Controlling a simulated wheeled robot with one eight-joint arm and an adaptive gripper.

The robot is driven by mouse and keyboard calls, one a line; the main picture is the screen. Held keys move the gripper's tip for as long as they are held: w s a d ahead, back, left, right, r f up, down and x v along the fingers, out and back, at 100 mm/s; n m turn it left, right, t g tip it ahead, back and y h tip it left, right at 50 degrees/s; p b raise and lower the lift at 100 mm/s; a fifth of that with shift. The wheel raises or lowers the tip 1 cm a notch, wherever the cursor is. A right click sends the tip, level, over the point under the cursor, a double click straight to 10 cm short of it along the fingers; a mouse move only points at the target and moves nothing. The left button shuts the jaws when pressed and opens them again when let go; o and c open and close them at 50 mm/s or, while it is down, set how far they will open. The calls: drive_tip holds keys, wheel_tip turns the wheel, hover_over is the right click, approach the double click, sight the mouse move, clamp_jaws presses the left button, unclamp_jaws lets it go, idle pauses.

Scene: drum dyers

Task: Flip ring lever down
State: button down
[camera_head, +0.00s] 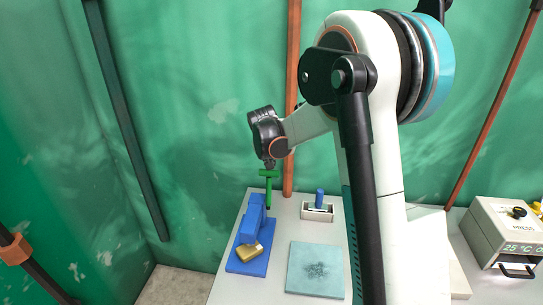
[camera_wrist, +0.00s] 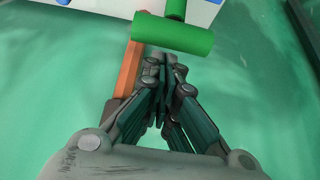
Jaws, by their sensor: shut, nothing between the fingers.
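A green T-shaped lever (camera_head: 268,188) stands up from a blue stand (camera_head: 250,225) on the table, its crossbar at the top. I take it to be the ring lever; no ring shape is clear on it. A gold piece (camera_head: 249,252) sits low on the blue stand's base. My gripper (camera_head: 269,164) is shut and empty, pointing down, close above the crossbar. In the wrist view the green crossbar (camera_wrist: 172,35) lies just past my shut fingertips (camera_wrist: 166,64). I cannot tell whether they touch it.
A teal square pad (camera_head: 316,270) lies right of the blue stand. Behind it is a small white box (camera_head: 318,212) with a blue handle. A grey press machine (camera_head: 505,240) stands at far right. An orange pole (camera_head: 292,95) rises behind the table. Green walls close in behind.

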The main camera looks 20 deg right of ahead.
drive_tip(key=shift+s+a, duration=0.15)
drive_tip(key=shift+s, duration=0.05)
idle(0.3)
